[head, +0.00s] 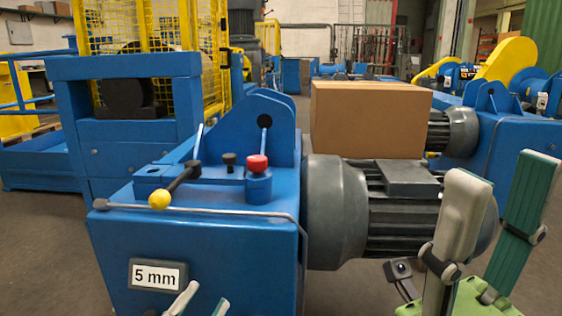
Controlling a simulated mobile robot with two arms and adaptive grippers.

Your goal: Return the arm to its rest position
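My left gripper (207,296) shows only as two pale fingertips at the bottom edge, in front of the blue machine housing and right of its "5 mm" plate. The tips stand apart with nothing visible between them; the rest of that gripper and its arm are out of view. My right gripper (505,170) is large at the lower right, with its fingers pointing up. One finger is pale and the other dark green, and they are wide apart with nothing held. It overlaps the right end of the grey motor in the picture; I cannot tell the distance.
The blue housing (200,245) carries a yellow-knobbed lever (159,199) and a red-topped button (257,164). A grey motor (400,215) juts from its right side. A brown cardboard box (370,120) stands behind the motor. A yellow cage (150,25) rises at the back left.

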